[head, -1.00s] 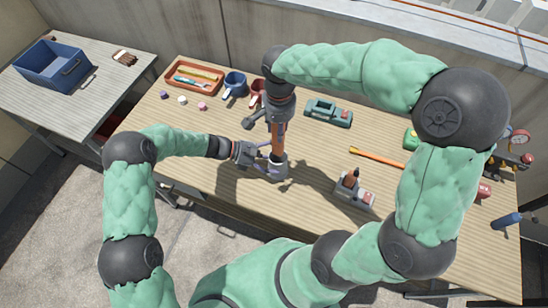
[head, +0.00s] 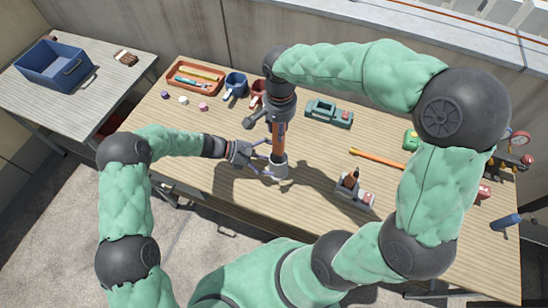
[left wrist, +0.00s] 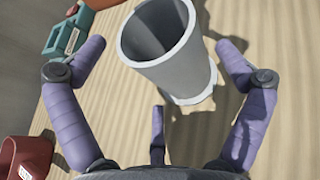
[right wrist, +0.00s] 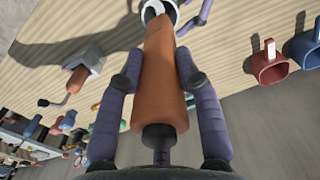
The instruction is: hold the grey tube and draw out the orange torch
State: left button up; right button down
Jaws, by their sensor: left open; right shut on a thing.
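The grey tube (head: 278,171) stands upright on the workbench. In the left wrist view the tube (left wrist: 185,60) shows an open, dark mouth, with no torch visible inside. My left gripper (head: 265,158) is open, just left of the tube; in the left wrist view its fingers (left wrist: 160,48) spread to either side, apart from it. My right gripper (head: 280,108) is shut on the orange torch (head: 279,134), which hangs upright above the tube. In the right wrist view the torch (right wrist: 160,75) lies between the fingers, its far end near the pale tube rim.
A green toolbox (head: 329,113), an orange-handled tool (head: 376,158) and a grey block holder (head: 355,190) lie to the right. Mugs (head: 235,84) and an orange tray (head: 194,76) stand at the back left. A blue crate (head: 53,65) sits on a side table.

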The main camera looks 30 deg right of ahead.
pick_arm(q)
jog(key=p+v, duration=0.1)
jog(key=v, duration=0.6)
jog(key=shift+a+r+p, duration=0.1)
jog(key=shift+r+p, duration=0.05)
jog(key=shift+p, duration=0.15)
dwell(0.3)
